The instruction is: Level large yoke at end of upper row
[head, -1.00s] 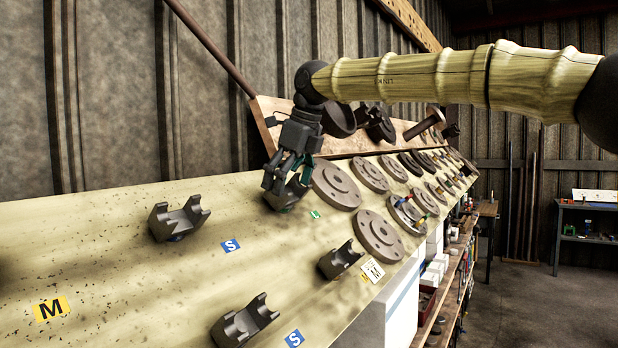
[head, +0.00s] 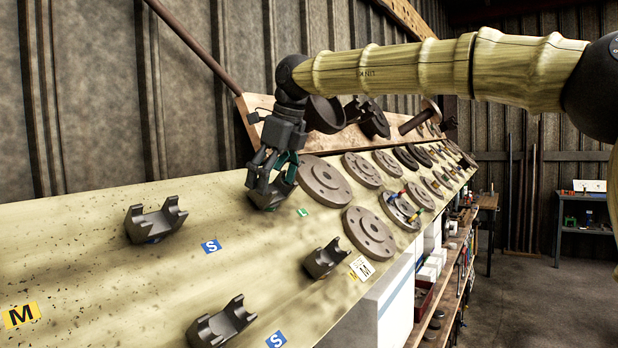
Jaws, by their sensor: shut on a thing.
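The large yoke (head: 268,197) sits at the right end of the upper row, by a green tag (head: 303,212), close to the first round flange. My gripper (head: 270,178) is over it from above, with its fingers shut on it. The fingers hide part of the yoke, and I cannot tell exactly how level it is or whether it touches the surface. Another yoke (head: 155,219) stands further left in the upper row. Two more yokes, one (head: 325,257) beside a white M card and one (head: 221,323) nearer the front, form the lower row.
Round flanges (head: 326,183) lie in rows just right of my gripper. A brown board (head: 330,133) with dark parts leans behind. The bench's left part is mostly clear.

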